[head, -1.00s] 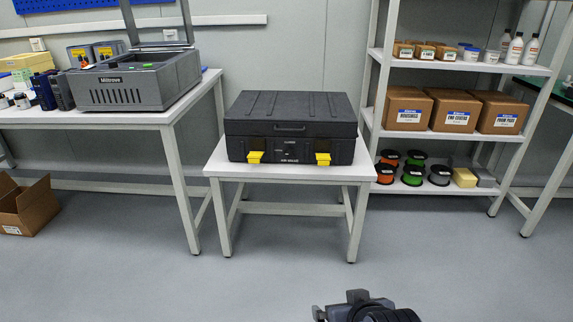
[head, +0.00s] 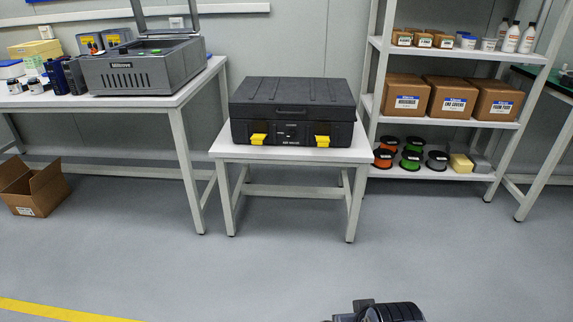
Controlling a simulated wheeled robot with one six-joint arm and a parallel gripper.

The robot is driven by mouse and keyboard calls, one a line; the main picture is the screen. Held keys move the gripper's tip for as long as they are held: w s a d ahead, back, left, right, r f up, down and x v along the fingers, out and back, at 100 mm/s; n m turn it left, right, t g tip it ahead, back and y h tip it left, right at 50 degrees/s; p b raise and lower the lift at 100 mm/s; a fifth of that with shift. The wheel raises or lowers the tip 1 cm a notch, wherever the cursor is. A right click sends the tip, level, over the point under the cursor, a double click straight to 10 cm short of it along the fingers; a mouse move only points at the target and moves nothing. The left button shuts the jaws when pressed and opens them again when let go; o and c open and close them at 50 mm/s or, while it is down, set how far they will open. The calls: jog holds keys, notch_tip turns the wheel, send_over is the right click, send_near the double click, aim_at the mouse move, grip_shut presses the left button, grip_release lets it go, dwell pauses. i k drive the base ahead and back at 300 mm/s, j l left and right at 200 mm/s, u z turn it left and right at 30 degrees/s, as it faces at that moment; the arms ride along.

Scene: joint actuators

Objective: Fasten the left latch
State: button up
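A black hard case (head: 291,96) with its lid down sits on a small white table (head: 225,152) in the middle of the head view. Two yellow latches are on its front face. The left latch (head: 259,139) is at the front left, and the right latch (head: 322,141) is at the front right. Both stick out a little from the face; their exact position is too small to tell. A dark part of my arm shows at the bottom edge, well in front of the table. My gripper's fingers are not in view.
Open grey floor (head: 290,260) lies before the small table. A shelf rack (head: 447,122) with boxes and spools stands close at right.

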aim_at(257, 138)
jog(key=i+j+z, duration=0.6)
jog(key=i+j, duration=0.1)
jog(key=i, duration=0.1)
